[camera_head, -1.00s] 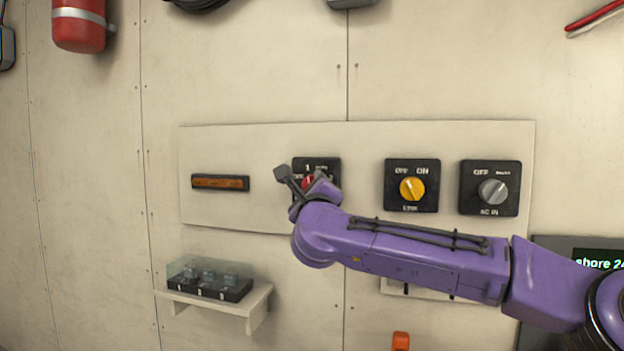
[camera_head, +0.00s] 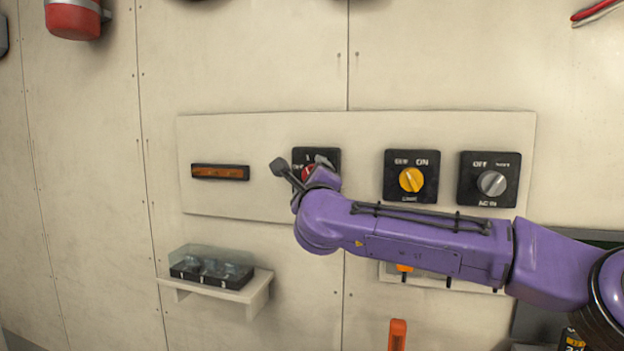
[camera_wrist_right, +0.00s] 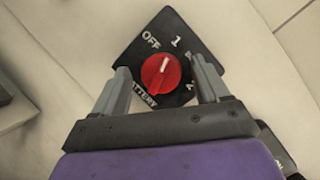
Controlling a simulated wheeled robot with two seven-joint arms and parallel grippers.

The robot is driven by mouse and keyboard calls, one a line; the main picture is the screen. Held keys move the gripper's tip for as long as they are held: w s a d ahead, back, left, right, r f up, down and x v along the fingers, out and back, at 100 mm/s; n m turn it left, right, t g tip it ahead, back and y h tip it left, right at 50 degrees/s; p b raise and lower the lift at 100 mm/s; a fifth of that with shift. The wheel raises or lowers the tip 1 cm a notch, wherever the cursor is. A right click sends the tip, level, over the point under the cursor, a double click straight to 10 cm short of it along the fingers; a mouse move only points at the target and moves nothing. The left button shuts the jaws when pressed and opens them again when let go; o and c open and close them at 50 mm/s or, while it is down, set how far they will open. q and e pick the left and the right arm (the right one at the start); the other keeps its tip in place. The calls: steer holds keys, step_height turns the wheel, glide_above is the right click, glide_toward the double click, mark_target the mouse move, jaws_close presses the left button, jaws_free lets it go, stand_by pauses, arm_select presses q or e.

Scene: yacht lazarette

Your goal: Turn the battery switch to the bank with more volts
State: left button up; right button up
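The battery switch (camera_head: 330,155) is a black square plate with a red knob (camera_wrist_right: 161,77), set on the pale panel. In the right wrist view its plate appears turned, with OFF, 1 and BATTERY readable and other labels partly hidden. The knob's white mark points up, closest to the 1. My right gripper (camera_head: 303,168) is at this switch, its arm coming from the right. In the wrist view its open fingers (camera_wrist_right: 160,92) stand on either side of the knob, with gaps. An orange-lit display (camera_head: 219,172) is at the panel's left; its text is unreadable. My left gripper is out of view.
A yellow-knobbed switch (camera_head: 411,177) and a grey-knobbed AC IN switch (camera_head: 489,180) are to the right. A small shelf (camera_head: 257,293) with a clear-lidded box (camera_head: 212,268) juts out below left. A red extinguisher (camera_head: 72,20) hangs upper left.

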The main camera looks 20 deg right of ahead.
steer(key=b+v, duration=0.4)
steer(key=v, duration=0.6)
steer(key=shift+s, duration=0.3)
